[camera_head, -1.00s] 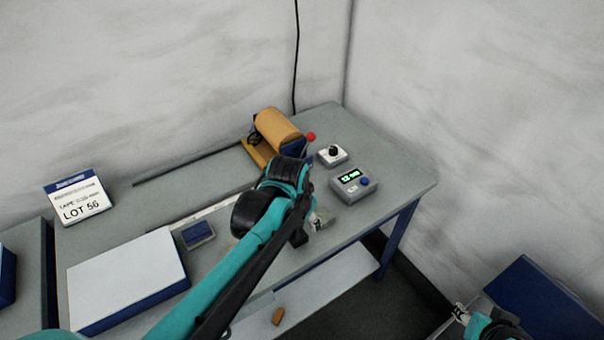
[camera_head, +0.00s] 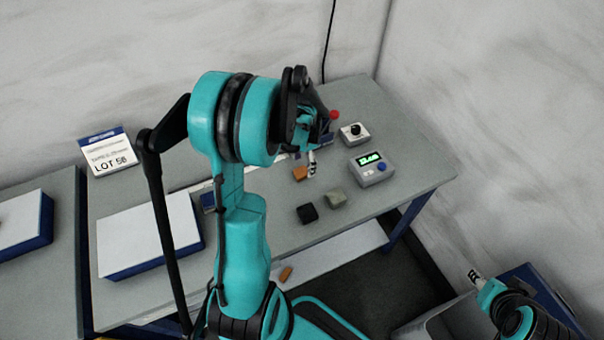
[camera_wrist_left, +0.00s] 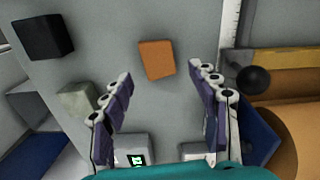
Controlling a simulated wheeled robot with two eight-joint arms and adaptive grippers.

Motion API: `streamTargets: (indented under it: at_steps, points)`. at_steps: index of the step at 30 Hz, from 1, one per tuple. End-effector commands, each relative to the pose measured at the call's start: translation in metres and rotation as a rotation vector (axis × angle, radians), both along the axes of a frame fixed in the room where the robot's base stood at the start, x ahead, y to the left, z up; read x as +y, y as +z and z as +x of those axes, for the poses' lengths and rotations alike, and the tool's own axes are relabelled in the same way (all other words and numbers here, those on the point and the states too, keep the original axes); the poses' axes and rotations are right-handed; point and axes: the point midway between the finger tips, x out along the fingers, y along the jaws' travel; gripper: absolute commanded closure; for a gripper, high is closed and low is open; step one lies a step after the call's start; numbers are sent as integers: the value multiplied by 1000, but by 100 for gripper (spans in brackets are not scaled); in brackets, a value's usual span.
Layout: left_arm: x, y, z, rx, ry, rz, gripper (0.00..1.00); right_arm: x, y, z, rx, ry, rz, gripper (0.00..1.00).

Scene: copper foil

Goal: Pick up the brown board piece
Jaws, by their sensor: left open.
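The brown board piece (camera_head: 299,173) is a small orange-brown block lying on the grey table. In the left wrist view the brown piece (camera_wrist_left: 157,59) lies beyond and between my fingertips, with none of them seen touching it. My left gripper (camera_wrist_left: 160,76) is open and empty, its two fingers spread to either side. In the head view my left gripper (camera_head: 311,163) hangs just right of the brown piece, partly hidden by its own wrist. My right gripper (camera_head: 474,278) shows small at lower right; its jaws cannot be made out.
A black block (camera_head: 307,212) and a grey-green block (camera_head: 335,198) lie in front of the brown piece. A display box (camera_head: 371,170) and a knob box (camera_head: 354,134) stand to the right. Another brown piece (camera_head: 285,273) lies on the lower shelf. The roller stand (camera_wrist_left: 300,120) is close by.

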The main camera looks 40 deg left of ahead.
Motion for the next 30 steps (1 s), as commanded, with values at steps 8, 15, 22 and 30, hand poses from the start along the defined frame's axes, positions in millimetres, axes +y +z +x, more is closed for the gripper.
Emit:
streamTargets:
  at_steps: [8,15,22,30]
  points:
    - [0,-32,-1,0,0,0,40,0,-13,0,0,0,0,60]
    - [0,-31,-1,0,0,0,64,0,-11,0,0,0,0,60]
    - [0,-31,-1,-1,0,1,92,0,-11,0,0,0,0,60]
    - [0,-27,-1,-1,1,1,92,0,-10,0,0,0,0,60]
